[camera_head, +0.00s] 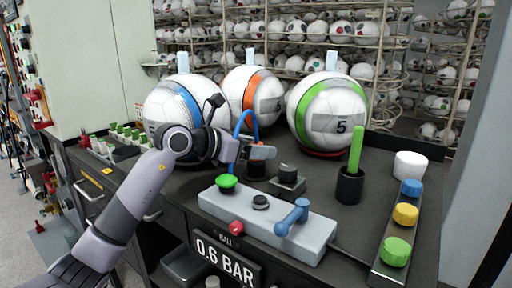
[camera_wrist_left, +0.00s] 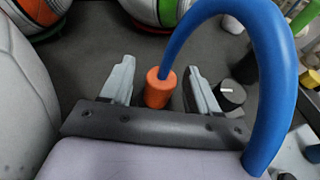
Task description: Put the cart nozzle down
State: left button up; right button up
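The cart nozzle is an orange cylinder (camera_wrist_left: 158,90) with a blue hose (camera_wrist_left: 270,70) running from its top. In the wrist view it stands between the two fingers of my left gripper (camera_wrist_left: 162,75), with a gap on each side, so the gripper is open and not clamped on it. In the head view my left gripper (camera_head: 240,151) is at the nozzle (camera_head: 262,152), above a dark round holder (camera_head: 257,170) on the cart top. Whether the nozzle's lower end sits in the holder is hidden. My right gripper is not in view.
Three balls with a blue (camera_head: 172,108), orange (camera_head: 252,97) and green band (camera_head: 330,112) stand behind. A grey control box (camera_head: 265,222) is in front. A black knob (camera_head: 287,178) and a cup with a green stick (camera_head: 350,186) are to the right.

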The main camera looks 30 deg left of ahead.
pick_arm(q)
jog(key=shift+r, duration=0.25)
jog(key=b+v, duration=0.2)
jog(key=v, duration=1)
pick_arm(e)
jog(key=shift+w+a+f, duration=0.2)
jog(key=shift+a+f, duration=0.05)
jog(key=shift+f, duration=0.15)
pick_arm(q)
jog(key=shift+f, duration=0.1)
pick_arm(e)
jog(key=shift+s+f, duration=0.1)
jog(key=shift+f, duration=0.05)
